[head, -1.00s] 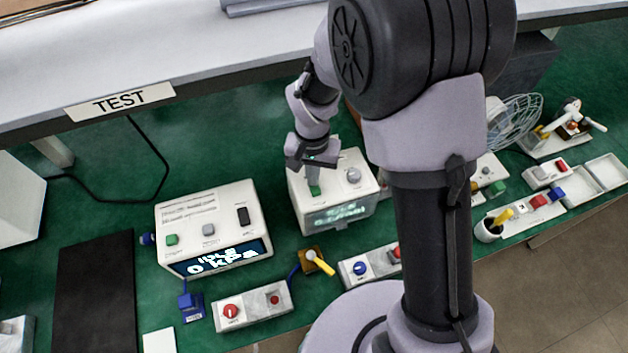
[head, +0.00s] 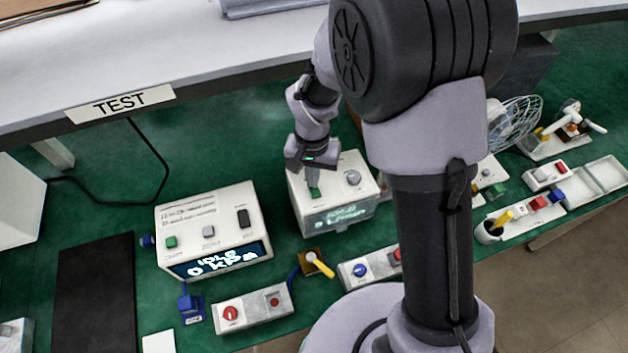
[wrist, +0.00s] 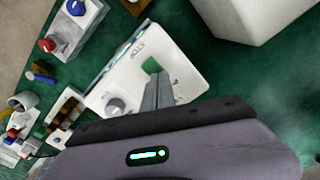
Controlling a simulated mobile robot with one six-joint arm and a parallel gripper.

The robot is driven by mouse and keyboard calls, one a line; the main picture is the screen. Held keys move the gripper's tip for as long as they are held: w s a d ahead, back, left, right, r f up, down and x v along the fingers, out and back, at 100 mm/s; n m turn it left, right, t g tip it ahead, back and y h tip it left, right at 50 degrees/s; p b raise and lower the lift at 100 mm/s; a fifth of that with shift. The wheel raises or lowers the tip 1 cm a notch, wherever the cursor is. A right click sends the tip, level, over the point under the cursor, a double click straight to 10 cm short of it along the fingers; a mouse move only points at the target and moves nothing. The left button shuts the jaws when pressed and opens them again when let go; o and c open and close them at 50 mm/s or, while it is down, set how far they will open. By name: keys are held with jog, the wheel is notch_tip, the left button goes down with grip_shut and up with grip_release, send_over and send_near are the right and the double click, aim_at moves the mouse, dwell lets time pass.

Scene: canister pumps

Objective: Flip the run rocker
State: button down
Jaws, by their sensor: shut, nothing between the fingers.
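A white pump box (head: 333,190) stands under my arm, with a green rocker-like control (head: 315,192) and a grey knob (head: 353,177) on its top. Its front display is lit, with text too blurred to read surely. My gripper (head: 313,182) is shut and empty, pointing down at the green control. In the wrist view the fingertips (wrist: 153,80) are right beside the green control (wrist: 151,65), and the grey knob (wrist: 115,105) lies to their left. I cannot tell whether the fingertips touch the control.
In front are a yellow-handled valve (head: 318,263) and switch boxes with red (head: 231,313) and blue (head: 359,270) knobs. A shelf marked TEST (head: 120,103) overhangs behind.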

jog(key=shift+s+r+p, duration=0.15)
jog(key=shift+r+p, duration=0.7)
jog(key=shift+p, duration=0.25)
jog(key=shift+s+r+p, duration=0.1)
jog(key=shift+r+p, duration=0.75)
jog(key=shift+p, duration=0.2)
jog(key=shift+w, duration=0.25)
